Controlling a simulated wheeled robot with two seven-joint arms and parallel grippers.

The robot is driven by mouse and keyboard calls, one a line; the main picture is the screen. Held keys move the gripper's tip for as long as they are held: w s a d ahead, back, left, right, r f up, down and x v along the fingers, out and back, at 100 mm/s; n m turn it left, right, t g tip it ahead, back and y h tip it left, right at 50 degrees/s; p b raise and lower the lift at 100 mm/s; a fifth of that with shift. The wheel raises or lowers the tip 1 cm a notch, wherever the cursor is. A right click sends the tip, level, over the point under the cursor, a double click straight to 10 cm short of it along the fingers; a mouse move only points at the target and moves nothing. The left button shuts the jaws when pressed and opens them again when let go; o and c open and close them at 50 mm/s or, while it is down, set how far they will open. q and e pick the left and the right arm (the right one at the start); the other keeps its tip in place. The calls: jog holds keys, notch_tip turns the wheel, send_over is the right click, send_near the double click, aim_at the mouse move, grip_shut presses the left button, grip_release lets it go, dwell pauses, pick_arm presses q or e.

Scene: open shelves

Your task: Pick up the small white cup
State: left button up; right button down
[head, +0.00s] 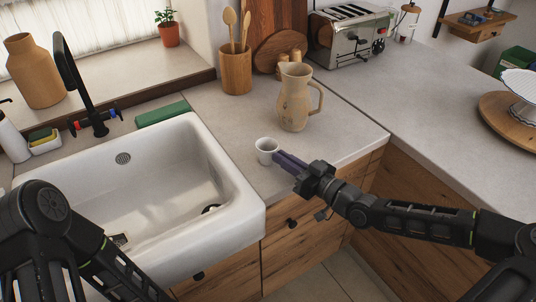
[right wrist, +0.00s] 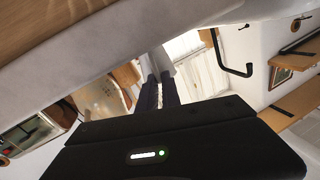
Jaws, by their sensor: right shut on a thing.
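The small white cup (head: 265,150) stands upright on the counter, between the sink and the beige jug. My right gripper (head: 280,158) reaches it from the right, and its purple fingers are shut on the cup's near right side. In the right wrist view the cup (right wrist: 159,62) shows between the tips of the two fingers (right wrist: 159,82). My left arm shows at the lower left of the head view, but its gripper is out of the frame.
The beige jug (head: 296,97) stands just behind the cup. The white sink (head: 228,180) lies to the left. A wooden utensil holder (head: 236,70) and a toaster (head: 350,38) stand farther back. The right counter (head: 415,85) has clear room.

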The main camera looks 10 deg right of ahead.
dwell(0.8)
notch_tip(320, 180, up, 10)
dwell(1.1)
dwell(0.3)
jog(key=shift+s+d, duration=0.1)
dwell(2.9)
